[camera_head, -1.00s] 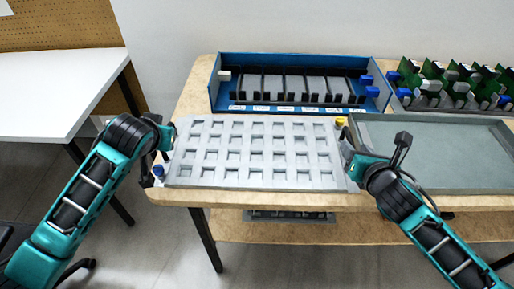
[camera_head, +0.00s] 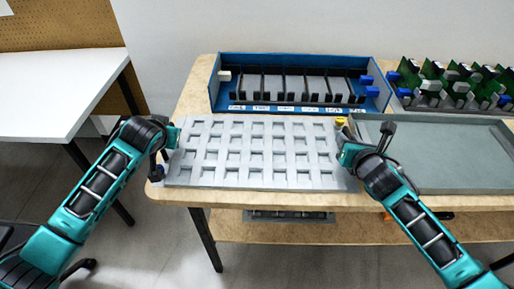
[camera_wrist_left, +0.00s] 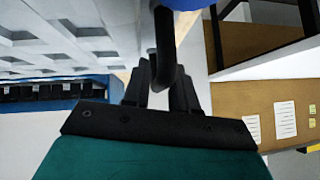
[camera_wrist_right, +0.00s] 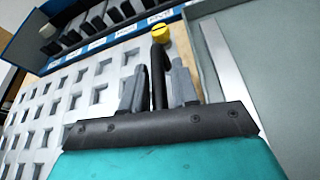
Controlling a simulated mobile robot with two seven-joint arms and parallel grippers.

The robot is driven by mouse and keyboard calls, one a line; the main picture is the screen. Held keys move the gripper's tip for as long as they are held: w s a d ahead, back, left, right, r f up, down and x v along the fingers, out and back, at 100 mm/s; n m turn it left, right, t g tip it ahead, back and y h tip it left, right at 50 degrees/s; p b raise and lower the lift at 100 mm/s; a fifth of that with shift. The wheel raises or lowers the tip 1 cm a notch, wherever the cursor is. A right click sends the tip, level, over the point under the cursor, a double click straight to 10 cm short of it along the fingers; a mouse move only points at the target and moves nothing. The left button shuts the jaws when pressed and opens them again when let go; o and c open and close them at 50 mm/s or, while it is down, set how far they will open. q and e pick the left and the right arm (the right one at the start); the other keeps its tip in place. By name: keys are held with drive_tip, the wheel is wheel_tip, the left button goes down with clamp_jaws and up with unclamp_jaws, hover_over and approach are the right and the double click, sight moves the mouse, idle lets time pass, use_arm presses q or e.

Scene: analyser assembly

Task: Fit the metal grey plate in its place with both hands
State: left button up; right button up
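The metal grey plate (camera_head: 255,181), with rows of square pockets, lies at the table's front edge in the head view. Its pockets also show at the left in the right wrist view (camera_wrist_right: 65,125). My left gripper (camera_head: 172,150) is at its left edge. In the left wrist view its fingers (camera_wrist_left: 163,88) closely flank a black bar-like handle (camera_wrist_left: 164,45) below a blue part. My right gripper (camera_head: 345,152) is at the right edge. In the right wrist view its fingers (camera_wrist_right: 158,88) closely flank a black handle (camera_wrist_right: 158,62) near a yellow knob (camera_wrist_right: 160,31). The finger contacts are partly hidden.
A blue rack (camera_head: 215,85) with black dividers stands behind the plate. A grey empty tray (camera_head: 440,150) lies close on the right. Green circuit boards (camera_head: 455,80) stand at the back right. A white table (camera_head: 60,85) is at the left.

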use_arm(q)
clamp_jaws()
use_arm(e)
clamp_jaws()
idle(0.7)
use_arm(q)
drive_tip(key=shift+w+r, duration=0.1)
drive_tip(key=shift+r, duration=0.1)
use_arm(e)
drive_tip(key=shift+w+r, duration=0.1)
drive_tip(key=shift+r, duration=0.15)
